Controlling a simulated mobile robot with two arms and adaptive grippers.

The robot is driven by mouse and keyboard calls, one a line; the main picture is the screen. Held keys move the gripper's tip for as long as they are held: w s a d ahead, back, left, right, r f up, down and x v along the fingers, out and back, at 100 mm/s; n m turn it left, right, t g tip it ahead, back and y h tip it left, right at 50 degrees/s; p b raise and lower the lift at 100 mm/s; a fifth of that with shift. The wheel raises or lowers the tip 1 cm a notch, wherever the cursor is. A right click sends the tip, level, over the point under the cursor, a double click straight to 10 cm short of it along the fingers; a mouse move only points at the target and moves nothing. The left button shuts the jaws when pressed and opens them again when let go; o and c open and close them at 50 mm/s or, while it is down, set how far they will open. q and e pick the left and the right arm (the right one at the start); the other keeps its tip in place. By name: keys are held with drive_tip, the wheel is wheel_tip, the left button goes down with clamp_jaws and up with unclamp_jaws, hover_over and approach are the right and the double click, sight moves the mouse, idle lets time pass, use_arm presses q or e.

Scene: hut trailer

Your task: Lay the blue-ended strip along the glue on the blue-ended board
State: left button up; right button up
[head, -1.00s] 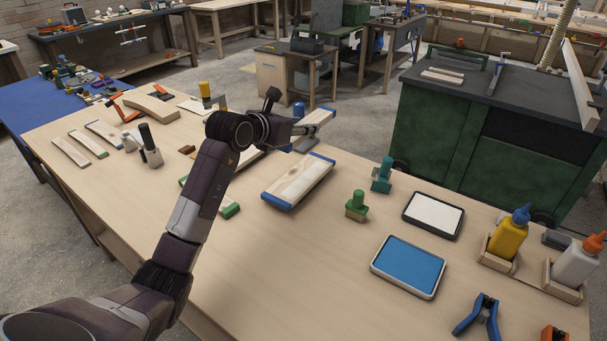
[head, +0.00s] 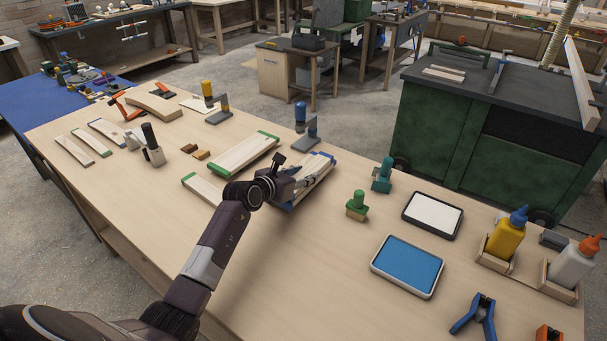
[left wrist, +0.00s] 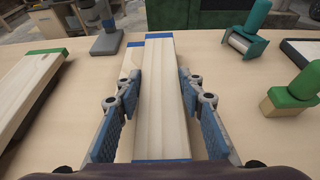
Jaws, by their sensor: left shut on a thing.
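The blue-ended strip (left wrist: 160,95) is pale wood with a blue band at each end. My left gripper (left wrist: 165,95) is shut on it, one finger on each long side; in the head view the gripper (head: 299,180) is over the blue-ended board (head: 288,206). In the left wrist view the board (left wrist: 127,75) shows beneath and to the left of the strip, running nearly parallel, so the strip is offset to the right. The arm and strip hide much of the board. I see no glue, and cannot tell whether the strip touches the board.
A green-ended board (head: 245,153) and a green-ended strip (head: 200,187) lie to the left. A blue-topped clamp (head: 302,125) stands behind. A green-handled stamp (head: 357,205), a teal roller (head: 382,175) and a blue pad (head: 408,266) are to the right. The front middle of the table is clear.

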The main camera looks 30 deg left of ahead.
use_arm(q)
drive_tip(key=o, duration=1.2)
drive_tip(key=shift+f, duration=0.1)
drive_tip(key=shift+s+r, duration=0.1)
drive_tip(key=shift+r, duration=0.1)
drive_tip(key=b+v, duration=0.1)
drive_tip(key=v, duration=1.1)
